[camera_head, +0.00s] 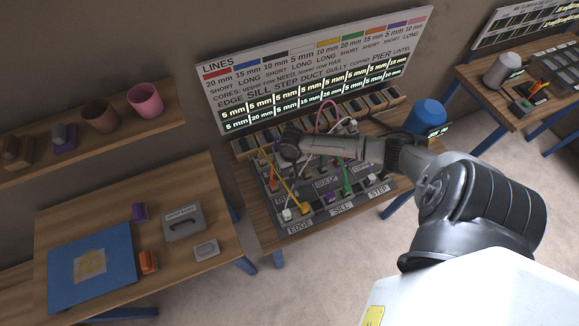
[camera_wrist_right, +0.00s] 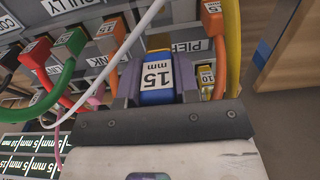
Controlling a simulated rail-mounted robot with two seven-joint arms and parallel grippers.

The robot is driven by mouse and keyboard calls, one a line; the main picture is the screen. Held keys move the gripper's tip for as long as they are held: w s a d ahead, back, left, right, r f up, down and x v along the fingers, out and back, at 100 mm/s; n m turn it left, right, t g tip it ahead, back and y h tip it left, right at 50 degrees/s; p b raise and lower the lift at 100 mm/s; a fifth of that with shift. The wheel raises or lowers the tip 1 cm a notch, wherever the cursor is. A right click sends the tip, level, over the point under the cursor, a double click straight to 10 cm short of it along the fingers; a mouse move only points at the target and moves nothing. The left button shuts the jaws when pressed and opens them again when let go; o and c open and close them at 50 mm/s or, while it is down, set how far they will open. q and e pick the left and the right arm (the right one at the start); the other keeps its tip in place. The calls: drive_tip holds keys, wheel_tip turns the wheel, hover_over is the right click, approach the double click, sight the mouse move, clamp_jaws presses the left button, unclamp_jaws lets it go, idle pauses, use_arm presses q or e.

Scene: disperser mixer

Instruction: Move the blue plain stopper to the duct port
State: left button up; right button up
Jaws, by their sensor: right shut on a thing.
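My right gripper (camera_wrist_right: 158,72) is shut on a blue stopper (camera_wrist_right: 157,92) with a white "15 mm" label, seen close in the right wrist view. The stopper sits between the fingers, in front of the panel near the PIER label (camera_wrist_right: 187,46). Whether it touches a port cannot be told. In the head view my right arm reaches in from the right, and the right gripper (camera_head: 290,145) is over the far left part of the port panel (camera_head: 308,222); the stopper is hidden there. I cannot make out the duct port. My left gripper is out of view.
Behind the panel stands a LINES sign (camera_head: 310,75). A blue cylinder (camera_head: 427,116) stands to the right. A side table (camera_head: 80,215) is at left.

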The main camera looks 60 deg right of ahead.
sight(291, 172)
drive_tip(key=shift+r+p, duration=0.15)
drive_tip(key=shift+p, duration=0.45)
drive_tip(key=shift+f+b, duration=1.15)
drive_tip(key=shift+f, duration=0.85)
drive_tip(key=shift+f+b, duration=0.55)
drive_tip(key=shift+f, duration=0.45)
drive_tip(key=shift+p, duration=0.35)
drive_tip(key=shift+p, duration=0.45)
